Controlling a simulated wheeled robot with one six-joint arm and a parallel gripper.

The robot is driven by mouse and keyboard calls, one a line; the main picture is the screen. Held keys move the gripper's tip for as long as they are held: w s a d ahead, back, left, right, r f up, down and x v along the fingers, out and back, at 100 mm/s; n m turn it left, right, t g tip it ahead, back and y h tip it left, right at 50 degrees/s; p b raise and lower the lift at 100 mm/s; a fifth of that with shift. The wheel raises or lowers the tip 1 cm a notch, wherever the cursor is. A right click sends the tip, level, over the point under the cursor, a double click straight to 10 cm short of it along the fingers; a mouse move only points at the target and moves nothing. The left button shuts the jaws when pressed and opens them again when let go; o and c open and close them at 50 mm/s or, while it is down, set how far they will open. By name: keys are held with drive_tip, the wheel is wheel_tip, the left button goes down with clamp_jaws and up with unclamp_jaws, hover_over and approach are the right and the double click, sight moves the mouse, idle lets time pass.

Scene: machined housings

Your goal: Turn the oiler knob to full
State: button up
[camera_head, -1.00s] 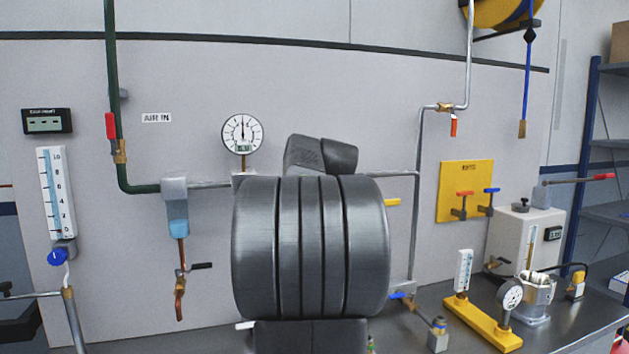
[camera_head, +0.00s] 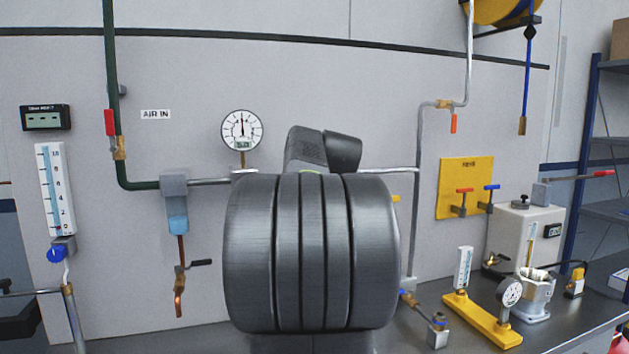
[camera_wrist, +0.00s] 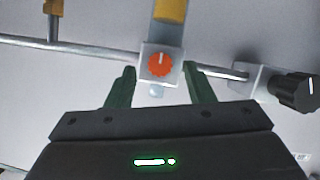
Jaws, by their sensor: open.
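The oiler knob, a round orange-red dial (camera_wrist: 159,64) with a white pointer mark, shows in the wrist view on a pale grey block. The mark points roughly up in that picture. A yellow part (camera_wrist: 171,10) adjoins the block above it. My gripper (camera_wrist: 159,69) is open, with one green finger on each side of the block and the knob between the fingertips. I cannot tell whether the fingers touch it. In the head view my dark arm hides the knob and gripper.
A grey pipe (camera_wrist: 95,45) runs across the wrist view. In the head view, a gauge (camera_head: 242,130) and a blue-bowled filter (camera_head: 177,215) are left of my arm. A bench (camera_head: 560,325) with fittings is at right.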

drive_tip(key=b+v, duration=0.1)
drive_tip(key=v, duration=1)
drive_tip(key=shift+s, duration=0.3)
drive_tip(key=shift+w+r, duration=0.1)
drive_tip(key=p+x, duration=0.1)
drive_tip(key=x, duration=1.2)
drive_tip(key=shift+w, duration=0.3)
drive_tip(key=shift+s, duration=0.1)
